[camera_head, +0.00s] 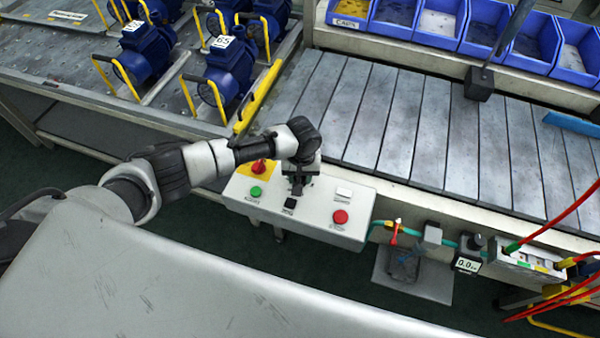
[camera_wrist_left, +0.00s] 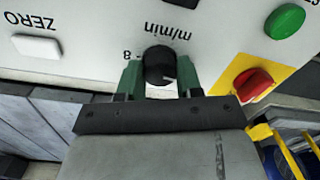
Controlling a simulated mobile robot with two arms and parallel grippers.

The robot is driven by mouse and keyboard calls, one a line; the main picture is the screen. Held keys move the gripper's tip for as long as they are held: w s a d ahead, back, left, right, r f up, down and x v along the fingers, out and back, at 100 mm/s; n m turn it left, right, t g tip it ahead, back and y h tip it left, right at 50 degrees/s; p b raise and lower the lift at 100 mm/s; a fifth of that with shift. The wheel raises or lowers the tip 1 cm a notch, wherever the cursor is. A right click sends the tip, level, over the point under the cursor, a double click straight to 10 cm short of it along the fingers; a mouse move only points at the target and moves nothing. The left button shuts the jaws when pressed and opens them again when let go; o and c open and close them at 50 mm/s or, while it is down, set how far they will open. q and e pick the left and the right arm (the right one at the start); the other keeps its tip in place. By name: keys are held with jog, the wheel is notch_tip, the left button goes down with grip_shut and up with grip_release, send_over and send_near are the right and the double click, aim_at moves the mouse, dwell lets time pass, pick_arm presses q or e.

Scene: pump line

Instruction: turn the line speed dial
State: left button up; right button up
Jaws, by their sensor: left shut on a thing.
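The line speed dial (camera_wrist_left: 159,65) is a black round knob on the grey control box (camera_head: 268,208). In the left wrist view it sits under the label "m/min", with an "8" beside it and a white mark on its face. My left gripper (camera_wrist_left: 160,78) is shut on the dial, one green finger on each side. In the head view my left gripper (camera_head: 299,180) reaches down onto the box from above and hides the dial. My right gripper is in neither view.
The box also carries a red switch on yellow (camera_head: 260,167), a green button (camera_head: 256,191), a red button (camera_head: 340,216) and a white button (camera_head: 344,193). The slatted conveyor (camera_head: 420,125) lies behind. Blue pumps (camera_head: 228,70) stand at the left.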

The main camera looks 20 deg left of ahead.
pick_arm(q)
jog(key=m+p, duration=0.1)
jog(key=m, duration=0.2)
jog(key=m+p, duration=0.1)
jog(key=m, duration=0.8)
jog(key=shift+p, duration=0.4)
jog(key=m, duration=0.5)
jog(key=shift+t, duration=0.3)
jog(key=m, duration=0.4)
jog(key=shift+m, duration=0.3)
jog(key=m+b, duration=0.1)
jog(key=m, duration=0.2)
jog(key=shift+m+h, duration=0.3)
jog(key=m+b, duration=0.1)
jog(key=m, duration=0.3)
jog(key=shift+m, duration=0.3)
jog(key=shift+m+b, duration=0.75)
jog(key=shift+m, duration=1.45)
